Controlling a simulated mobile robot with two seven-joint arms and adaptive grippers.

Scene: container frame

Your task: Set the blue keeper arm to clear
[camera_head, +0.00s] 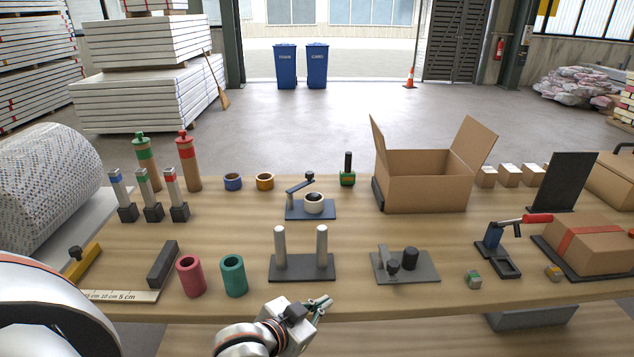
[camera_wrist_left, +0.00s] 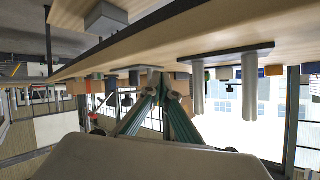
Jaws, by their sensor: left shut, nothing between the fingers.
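A blue-grey arm (camera_head: 300,186) with a dark knob sits on a short post at the left of a blue-grey base plate (camera_head: 297,213). It appears to be the keeper arm. It points right and its knob end shows just above a pale round cup (camera_head: 314,203) with a dark opening; I cannot tell whether it lies over the cup or behind it. My left gripper (camera_head: 322,302) is shut and empty at the table's front edge, well short of the arm. Its closed fingertips (camera_wrist_left: 162,82) show in the left wrist view. My right gripper is not in view.
Two pale posts on a dark plate (camera_head: 302,268) stand between my left gripper and the arm. A red cup (camera_head: 190,276) and a green cup (camera_head: 234,276) stand left. A grey fixture (camera_head: 404,267) stands right, and an open carton (camera_head: 428,180) behind right.

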